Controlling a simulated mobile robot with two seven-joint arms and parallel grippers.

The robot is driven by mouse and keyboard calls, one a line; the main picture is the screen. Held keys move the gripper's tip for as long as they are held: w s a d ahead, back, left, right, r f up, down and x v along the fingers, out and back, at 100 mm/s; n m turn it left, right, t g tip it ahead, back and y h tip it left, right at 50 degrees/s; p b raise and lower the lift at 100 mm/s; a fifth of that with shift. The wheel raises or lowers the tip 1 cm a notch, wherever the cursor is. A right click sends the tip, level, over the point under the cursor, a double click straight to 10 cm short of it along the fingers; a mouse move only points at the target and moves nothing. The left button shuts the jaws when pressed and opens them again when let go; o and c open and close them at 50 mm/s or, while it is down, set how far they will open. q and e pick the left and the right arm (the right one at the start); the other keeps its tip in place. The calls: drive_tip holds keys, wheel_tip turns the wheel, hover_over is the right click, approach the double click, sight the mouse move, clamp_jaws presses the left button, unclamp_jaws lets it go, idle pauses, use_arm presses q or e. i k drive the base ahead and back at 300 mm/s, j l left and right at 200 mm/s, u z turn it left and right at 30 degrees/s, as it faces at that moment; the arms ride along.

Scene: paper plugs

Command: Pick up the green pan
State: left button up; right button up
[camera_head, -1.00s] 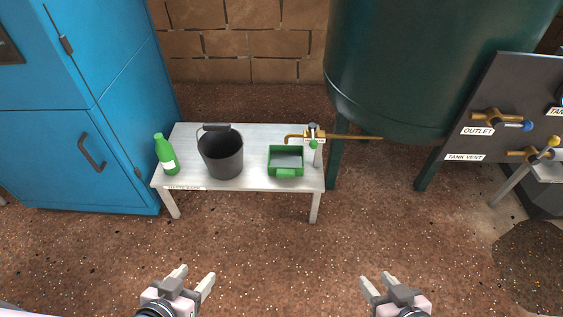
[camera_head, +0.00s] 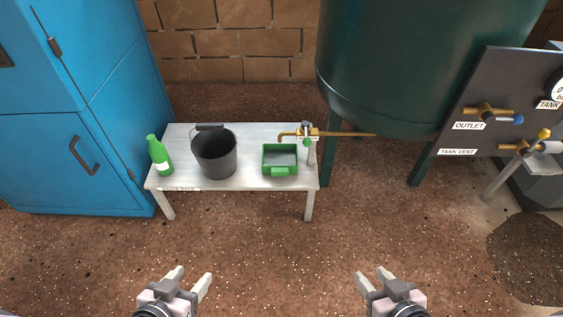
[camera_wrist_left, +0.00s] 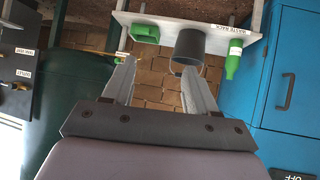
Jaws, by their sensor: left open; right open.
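The green pan (camera_head: 280,171), a small rectangular tray with a front lip, sits on the right part of a low white bench (camera_head: 246,181), below a brass tap (camera_head: 300,134). It also shows in the left wrist view (camera_wrist_left: 145,34), where the picture is upside down. My left gripper (camera_head: 191,277) is open and empty, over the floor in front of the bench and well apart from the pan. My right gripper (camera_head: 371,277) is open and empty, in front of the bench and to the right of the pan, also apart from it.
A dark bucket (camera_head: 215,156) and a green bottle (camera_head: 160,157) stand on the bench left of the pan. A blue cabinet (camera_head: 70,150) is at the left. A large green tank (camera_head: 410,70) and a valve panel (camera_head: 480,90) are at the right. The floor before the bench is clear.

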sight(278, 160)
drive_tip(key=i+l+u, duration=0.2)
drive_tip(key=l, duration=0.25)
drive_tip(key=l+u, duration=0.15)
drive_tip(key=l, duration=0.3)
drive_tip(key=i+l+u, duration=0.2)
drive_tip(key=l, duration=0.3)
drive_tip(key=i+l, duration=0.15)
drive_tip(key=i+l+u, duration=0.1)
drive_tip(key=l, duration=0.3)
drive_tip(key=i, duration=0.1)
